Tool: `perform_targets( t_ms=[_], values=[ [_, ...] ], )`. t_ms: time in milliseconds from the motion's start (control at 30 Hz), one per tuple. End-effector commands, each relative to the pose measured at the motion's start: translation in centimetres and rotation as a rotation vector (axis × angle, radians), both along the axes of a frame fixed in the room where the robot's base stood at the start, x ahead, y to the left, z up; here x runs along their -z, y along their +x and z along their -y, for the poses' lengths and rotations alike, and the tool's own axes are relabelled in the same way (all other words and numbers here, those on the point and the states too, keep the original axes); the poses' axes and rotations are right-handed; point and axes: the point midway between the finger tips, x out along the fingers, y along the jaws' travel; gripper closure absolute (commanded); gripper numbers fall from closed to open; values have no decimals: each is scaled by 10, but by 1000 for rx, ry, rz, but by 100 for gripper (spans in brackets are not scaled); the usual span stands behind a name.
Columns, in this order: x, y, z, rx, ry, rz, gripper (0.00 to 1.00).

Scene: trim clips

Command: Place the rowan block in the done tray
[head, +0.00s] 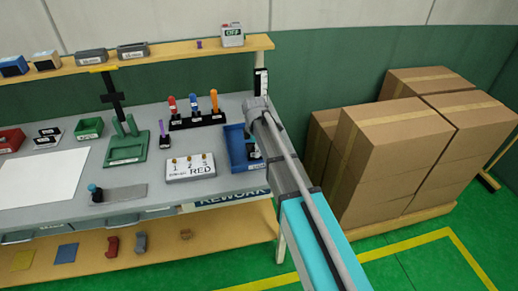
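Two small dark blocks with white labels (47,137) stand at the left of the bench. The label text is too small to read, so I cannot tell which block is rowan. I cannot read which one is the done tray. My arm reaches over the bench's right end, beside the blue tray. My gripper's fingers cannot be made out there.
A red bin (11,140) is at far left. A shelf (150,53) runs above the bench. Stacked cartons (390,150) stand right of my arm.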

Motion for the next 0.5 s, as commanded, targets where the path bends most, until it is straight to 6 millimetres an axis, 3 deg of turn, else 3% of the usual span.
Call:
perform_targets(
  t_ms=[33, 100, 500],
  values=[
    [0, 0, 0, 0, 0, 0, 12],
    [0, 0, 0, 0, 0, 0, 0],
    [0, 0, 0, 0, 0, 0, 0]
  ],
)
